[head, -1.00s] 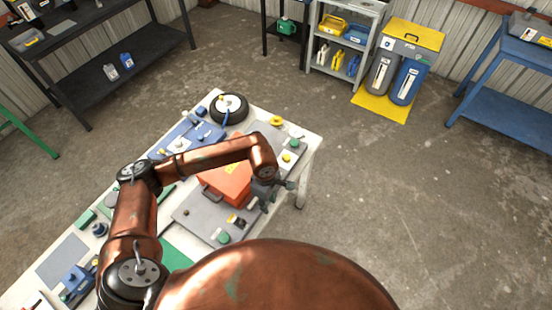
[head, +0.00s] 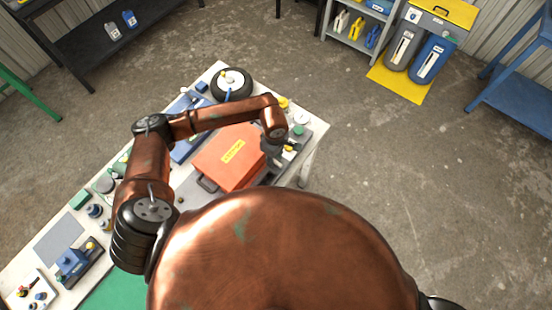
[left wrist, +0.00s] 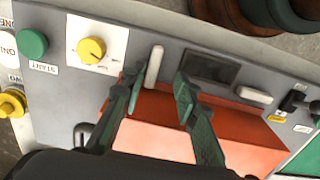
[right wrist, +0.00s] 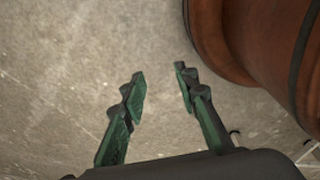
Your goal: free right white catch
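An orange case (head: 229,158) with a yellow label lies on the workbench. In the left wrist view, the orange case (left wrist: 160,138) borders a grey panel with two white catches. One white catch (left wrist: 154,66) points along the view's height, and the other white catch (left wrist: 254,95) lies crosswise farther right. My left gripper (left wrist: 158,88) is open, its fingers on either side of the first catch; I cannot tell whether they touch it. In the head view my left gripper (head: 275,156) is at the case's right end. My right gripper (right wrist: 161,83) is open and empty above the floor.
A green button (left wrist: 32,44) and yellow knob (left wrist: 91,50) sit left of the catches. Small parts crowd the bench's left side. The concrete floor (head: 400,190) right of the bench is clear.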

